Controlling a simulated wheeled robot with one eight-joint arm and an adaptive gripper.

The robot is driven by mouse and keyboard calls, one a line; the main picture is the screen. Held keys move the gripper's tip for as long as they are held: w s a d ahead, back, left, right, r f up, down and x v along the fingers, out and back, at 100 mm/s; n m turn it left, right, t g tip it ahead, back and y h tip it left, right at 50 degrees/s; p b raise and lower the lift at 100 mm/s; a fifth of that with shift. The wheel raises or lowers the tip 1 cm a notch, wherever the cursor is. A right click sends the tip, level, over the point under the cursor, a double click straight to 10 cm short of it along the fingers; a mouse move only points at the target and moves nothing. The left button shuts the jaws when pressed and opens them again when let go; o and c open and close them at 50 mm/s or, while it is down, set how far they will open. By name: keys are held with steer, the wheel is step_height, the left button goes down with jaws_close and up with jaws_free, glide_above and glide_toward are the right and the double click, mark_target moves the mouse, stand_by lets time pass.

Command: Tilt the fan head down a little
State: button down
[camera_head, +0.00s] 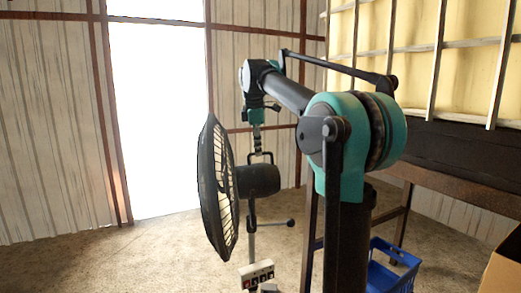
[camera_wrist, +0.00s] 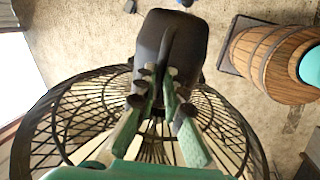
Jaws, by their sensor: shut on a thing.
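The fan is a black standing fan; its fan head shows side-on in the camera_head view, with a round wire grille (camera_head: 216,190) at left and a dark motor housing (camera_head: 259,180) at right. In the wrist view the housing (camera_wrist: 172,42) is at top centre, with the grille (camera_wrist: 75,120) spreading below it. My gripper (camera_head: 260,157) comes down from above onto the housing. In the wrist view its green fingers (camera_wrist: 161,82) are closed together at the housing's raised ridge. The exact contact is partly hidden by the fingers.
The fan's stand has a control box (camera_head: 257,275) with buttons low down. A wooden barrel (camera_wrist: 268,58) lies at right in the wrist view. A blue basket (camera_head: 392,268), a cardboard box (camera_head: 502,270) and a dark table (camera_head: 450,180) stand right. Floor at left is clear.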

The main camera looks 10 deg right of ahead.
steer(key=shift+a+r+h, duration=0.1)
steer(key=shift+a+h, duration=1)
steer(key=shift+a, duration=0.1)
steer(key=c, duration=1.6)
jaws_free()
steer(key=shift+r, duration=0.15)
steer(key=v, duration=1.1)
steer(key=shift+r, duration=0.35)
steer(key=shift+a, duration=0.1)
